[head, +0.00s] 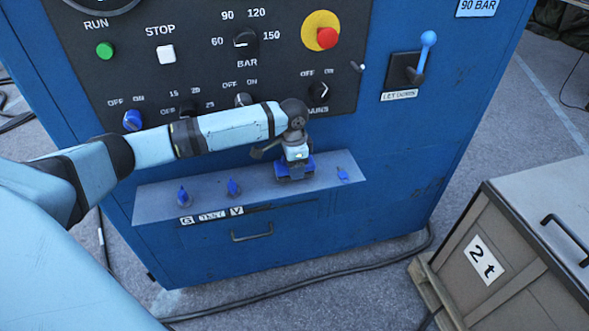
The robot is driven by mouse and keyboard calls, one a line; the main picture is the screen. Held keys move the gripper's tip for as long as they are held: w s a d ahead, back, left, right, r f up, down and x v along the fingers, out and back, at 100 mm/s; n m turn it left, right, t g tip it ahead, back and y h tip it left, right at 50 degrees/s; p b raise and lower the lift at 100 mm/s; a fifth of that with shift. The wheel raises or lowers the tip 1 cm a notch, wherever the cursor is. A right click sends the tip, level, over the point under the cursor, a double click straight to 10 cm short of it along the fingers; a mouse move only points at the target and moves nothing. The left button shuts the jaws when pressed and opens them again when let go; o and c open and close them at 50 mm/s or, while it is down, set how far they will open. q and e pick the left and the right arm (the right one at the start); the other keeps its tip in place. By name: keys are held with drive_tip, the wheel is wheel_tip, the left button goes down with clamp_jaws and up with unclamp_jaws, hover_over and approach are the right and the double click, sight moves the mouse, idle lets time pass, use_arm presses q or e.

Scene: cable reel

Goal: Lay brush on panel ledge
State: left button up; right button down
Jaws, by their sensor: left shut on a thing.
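A blue control cabinet has a grey-blue panel ledge (160,208) along its front, below the black switch panel. My left arm comes in from the left, and its left gripper (294,172) points down low over the right half of the ledge. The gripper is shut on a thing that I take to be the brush. The brush is mostly hidden by the gripper and too small to make out clearly. I cannot tell whether it touches the ledge. My right gripper is not in view.
Above are switches, a pressure dial (245,38), a red stop button (327,38) and a blue lever (427,45). A crate marked 2 t (515,295) stands at lower right.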

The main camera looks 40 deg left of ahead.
use_arm(q)
drive_tip(key=shift+f, duration=0.6)
drive_tip(key=o, duration=1)
drive_tip(key=shift+f, duration=0.1)
